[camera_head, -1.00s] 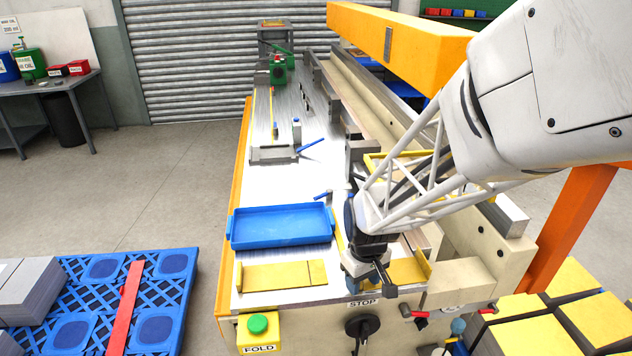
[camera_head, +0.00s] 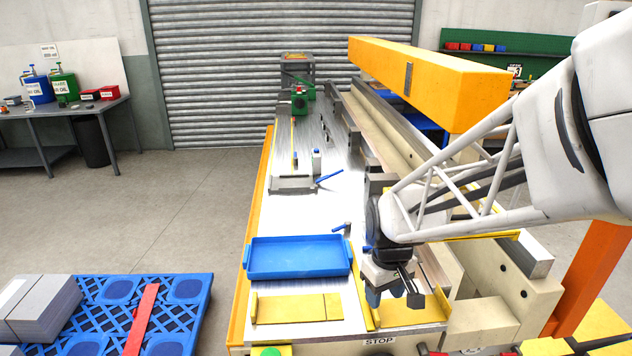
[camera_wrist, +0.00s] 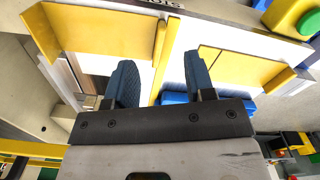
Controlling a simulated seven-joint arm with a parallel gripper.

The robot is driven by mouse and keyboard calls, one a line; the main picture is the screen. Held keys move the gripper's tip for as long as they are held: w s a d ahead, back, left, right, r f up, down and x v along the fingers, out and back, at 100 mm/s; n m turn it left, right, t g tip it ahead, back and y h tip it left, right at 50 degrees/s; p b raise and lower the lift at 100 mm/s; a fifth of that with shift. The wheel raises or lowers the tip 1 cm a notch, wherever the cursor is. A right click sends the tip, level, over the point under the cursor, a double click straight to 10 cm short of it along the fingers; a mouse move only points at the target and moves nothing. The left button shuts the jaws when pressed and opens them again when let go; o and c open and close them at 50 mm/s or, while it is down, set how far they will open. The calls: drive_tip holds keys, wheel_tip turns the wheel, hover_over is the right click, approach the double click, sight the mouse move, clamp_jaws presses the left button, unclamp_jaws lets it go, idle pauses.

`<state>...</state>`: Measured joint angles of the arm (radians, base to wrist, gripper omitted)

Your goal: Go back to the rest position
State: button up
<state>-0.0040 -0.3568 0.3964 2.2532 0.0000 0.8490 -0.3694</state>
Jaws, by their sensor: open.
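My gripper (camera_head: 393,299) hangs over the front right of the machine's bed, above the right yellow plate (camera_head: 408,313). In the wrist view, its two dark blue fingers (camera_wrist: 158,82) stand apart with nothing between them. The gripper is open and empty. The left yellow plate (camera_head: 292,308) lies on the bed to its left. My white lattice arm reaches in from the right.
A blue tray (camera_head: 298,258) sits on the bed behind the left yellow plate. An orange beam (camera_head: 430,80) runs along the bed's right side. A blue pallet (camera_head: 190,313) with grey stacked sheets (camera_head: 40,305) is at lower left. Open floor lies left of the bed.

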idle(0.6)
drive_tip(key=s+r+m+t, duration=0.2)
drive_tip(key=s+r+m, duration=0.2)
drive_tip(key=s+r, duration=0.7)
drive_tip(key=s, duration=0.4)
drive_tip(key=shift+d+r+t, duration=0.3)
